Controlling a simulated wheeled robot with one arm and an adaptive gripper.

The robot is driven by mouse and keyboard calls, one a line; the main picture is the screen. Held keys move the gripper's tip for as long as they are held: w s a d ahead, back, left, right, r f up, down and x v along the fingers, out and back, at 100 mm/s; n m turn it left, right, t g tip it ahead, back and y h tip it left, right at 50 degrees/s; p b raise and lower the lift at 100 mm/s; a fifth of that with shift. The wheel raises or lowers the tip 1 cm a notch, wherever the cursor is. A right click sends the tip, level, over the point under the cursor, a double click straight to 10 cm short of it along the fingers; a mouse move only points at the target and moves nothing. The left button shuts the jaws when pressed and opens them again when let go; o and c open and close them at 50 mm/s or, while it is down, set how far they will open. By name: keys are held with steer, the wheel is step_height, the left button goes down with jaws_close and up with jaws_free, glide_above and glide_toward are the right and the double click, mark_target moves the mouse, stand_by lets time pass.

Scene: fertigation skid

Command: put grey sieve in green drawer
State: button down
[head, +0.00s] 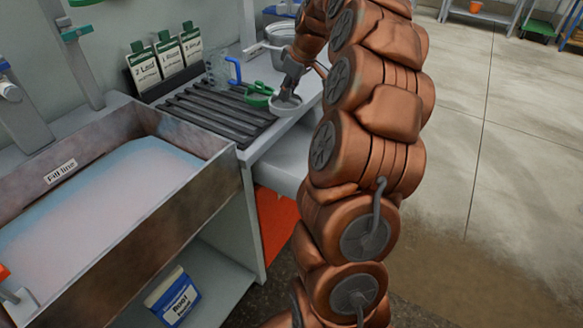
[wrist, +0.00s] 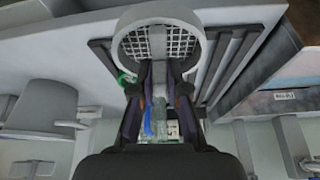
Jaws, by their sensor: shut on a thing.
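The grey sieve (head: 287,108) is a round, shallow thing with a pale rim, at the bench's edge beside the slatted rack in the head view. Its mesh shows at the top of the wrist view (wrist: 160,42). My gripper (head: 289,88) is above it and shut on it; in the wrist view the fingers (wrist: 160,88) close at its near side. I cannot tell whether the sieve touches the bench. No green drawer can be made out; an orange-red front (head: 276,225) shows under the bench.
A dark slatted rack (head: 212,118), a green-handled tool (head: 258,95), a clear jug with blue handle (head: 219,72) and a grey pot (head: 282,38) crowd the bench. A basin of pale liquid (head: 110,195) stands at left. Open floor (head: 500,130) lies at right.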

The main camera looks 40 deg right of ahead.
steer(key=s+d+f+b, duration=0.2)
steer(key=s+d+b, duration=0.1)
steer(key=d, duration=0.1)
steer(key=n+b, duration=0.1)
steer(key=b, duration=0.1)
glide_above(307, 160)
step_height(307, 160, down, 18)
steer(key=shift+r, duration=0.1)
stand_by(0.3)
steer(key=shift+f, duration=0.2)
steer(key=c, duration=1.2)
jaws_free()
steer(key=shift+r, duration=0.15)
